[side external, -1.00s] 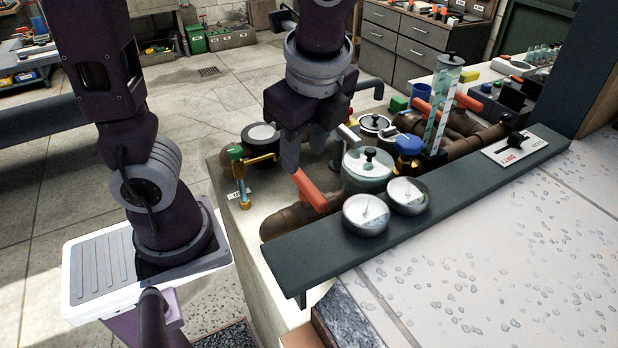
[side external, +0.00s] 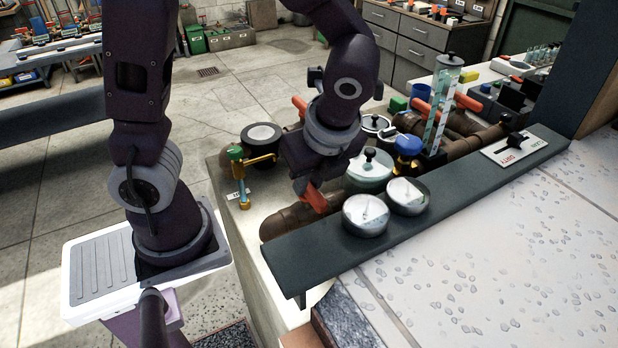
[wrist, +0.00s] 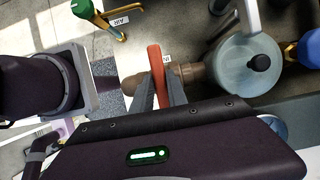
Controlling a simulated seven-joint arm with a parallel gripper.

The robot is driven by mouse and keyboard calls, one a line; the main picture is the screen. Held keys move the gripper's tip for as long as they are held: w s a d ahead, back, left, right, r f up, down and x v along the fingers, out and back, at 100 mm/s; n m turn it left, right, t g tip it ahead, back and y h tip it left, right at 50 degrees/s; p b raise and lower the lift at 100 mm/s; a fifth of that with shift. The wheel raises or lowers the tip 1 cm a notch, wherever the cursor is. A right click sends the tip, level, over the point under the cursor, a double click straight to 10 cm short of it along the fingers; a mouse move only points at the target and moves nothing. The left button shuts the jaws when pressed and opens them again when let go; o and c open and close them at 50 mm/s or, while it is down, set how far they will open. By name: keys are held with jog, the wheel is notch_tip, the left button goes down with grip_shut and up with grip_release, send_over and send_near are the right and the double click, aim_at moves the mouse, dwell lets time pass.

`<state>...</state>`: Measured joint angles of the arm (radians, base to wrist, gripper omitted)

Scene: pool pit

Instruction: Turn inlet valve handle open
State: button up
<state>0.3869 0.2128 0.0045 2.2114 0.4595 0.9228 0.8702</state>
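The exact contact is small and hard to see.
A lidded pot (side external: 369,171) and two round gauges (side external: 366,215) stand right of the handle. A green-topped brass valve (side external: 237,165) is to the left. A dark ledge (side external: 420,212) runs along the front. Another red handle (side external: 299,105) shows behind my wrist.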

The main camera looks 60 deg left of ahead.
grip_shut()
jog(key=shift+n, duration=0.3)
jog(key=n+g, duration=0.1)
jog(key=n, duration=0.2)
jog(key=shift+w+n+g, duration=0.15)
jog(key=shift+n+g, duration=0.25)
jog(key=n+g+h, duration=0.1)
jog(key=n, duration=0.3)
jog(key=shift+w+a+n, duration=0.1)
jog(key=shift+n, duration=0.2)
jog(key=n, duration=0.2)
jog(key=n+g+h, duration=0.1)
jog(key=n, duration=0.1)
jog(key=shift+a+n+h, duration=0.1)
jog(key=shift+n+h, duration=0.2)
jog(key=shift+a+n+g+h, duration=0.15)
jog(key=shift+n+h, duration=0.3)
jog(key=shift+n, duration=0.6)
jog(key=shift+d+n+g+h, duration=0.1)
jog(key=shift+n+g+h, duration=0.25)
jog(key=shift+n, duration=0.7)
